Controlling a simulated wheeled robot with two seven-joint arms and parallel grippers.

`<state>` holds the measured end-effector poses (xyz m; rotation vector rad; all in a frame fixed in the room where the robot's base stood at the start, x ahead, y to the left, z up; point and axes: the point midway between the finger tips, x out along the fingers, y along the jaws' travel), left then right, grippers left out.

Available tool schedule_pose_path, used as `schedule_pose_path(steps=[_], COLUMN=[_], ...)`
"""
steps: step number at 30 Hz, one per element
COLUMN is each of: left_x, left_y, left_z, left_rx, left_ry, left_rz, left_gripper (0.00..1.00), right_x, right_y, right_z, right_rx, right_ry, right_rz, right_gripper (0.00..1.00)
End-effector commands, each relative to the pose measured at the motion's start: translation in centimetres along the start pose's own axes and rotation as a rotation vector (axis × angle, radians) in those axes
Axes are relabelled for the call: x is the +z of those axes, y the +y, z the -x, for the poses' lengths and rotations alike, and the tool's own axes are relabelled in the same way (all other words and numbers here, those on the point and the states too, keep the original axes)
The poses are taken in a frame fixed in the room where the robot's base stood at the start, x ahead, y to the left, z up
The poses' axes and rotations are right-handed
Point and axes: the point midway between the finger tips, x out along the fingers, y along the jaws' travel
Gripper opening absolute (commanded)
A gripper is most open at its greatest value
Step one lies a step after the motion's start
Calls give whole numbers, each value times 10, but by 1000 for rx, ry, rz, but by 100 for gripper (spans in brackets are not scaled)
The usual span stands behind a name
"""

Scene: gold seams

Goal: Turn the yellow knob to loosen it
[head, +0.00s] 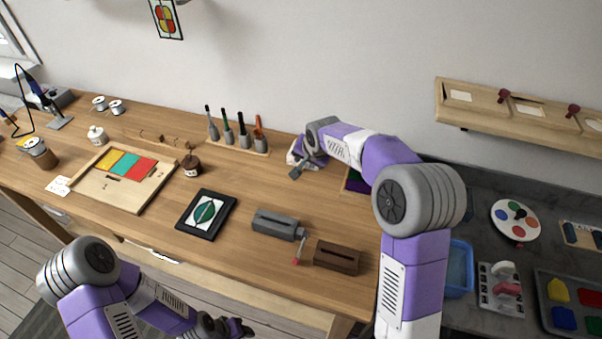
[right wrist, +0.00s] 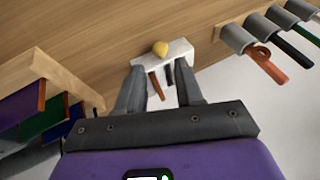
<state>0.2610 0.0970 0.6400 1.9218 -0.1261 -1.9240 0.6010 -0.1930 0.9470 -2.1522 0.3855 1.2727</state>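The yellow knob (right wrist: 160,48) shows in the right wrist view, on a white block (right wrist: 178,54) against the wooden bench. Two short bars, one brown and one dark, stick out from the block towards my gripper. In the head view the white block (head: 293,156) is partly hidden by my right gripper (head: 298,170), and the knob cannot be made out. In the right wrist view my right gripper (right wrist: 160,68) is open, its fingers apart; the knob is just beyond their tips and looks untouched. My left gripper (head: 236,328) hangs low at the bottom edge; its fingers are unclear.
A tool holder (head: 240,144) with several upright tools stands left of the white block. A rack of coloured sheets (head: 354,182) is close on its right. A grey vise (head: 275,224) and brown block (head: 337,256) lie nearer. The bench between is clear.

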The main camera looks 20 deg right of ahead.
Motion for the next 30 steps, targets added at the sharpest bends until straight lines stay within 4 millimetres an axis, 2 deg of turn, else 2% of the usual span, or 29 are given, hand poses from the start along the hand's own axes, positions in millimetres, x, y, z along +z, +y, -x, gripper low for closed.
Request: schedule_pose_path(steps=[12, 18, 25, 26, 30], left_x=[-1, -1, -1, -1, -1], left_y=[-5, -5, -5, -5, -5], left_z=[-13, -15, -14, -14, -14], left_rx=[0, 0, 0, 0, 0], left_ry=[1, 1, 1, 0, 0], left_rz=[0, 0, 0, 0, 0], left_gripper=[43, 43, 43, 43, 43], right_x=[1, 0, 0, 0, 0], right_y=[1, 0, 0, 0, 0], right_z=[-61, -73, -73, -73, -73], right_rx=[1, 1, 0, 0, 0], right_ry=[-2, -1, 0, 0, 0], right_rz=[0, 0, 0, 0, 0], right_gripper=[36, 36, 36, 35, 13])
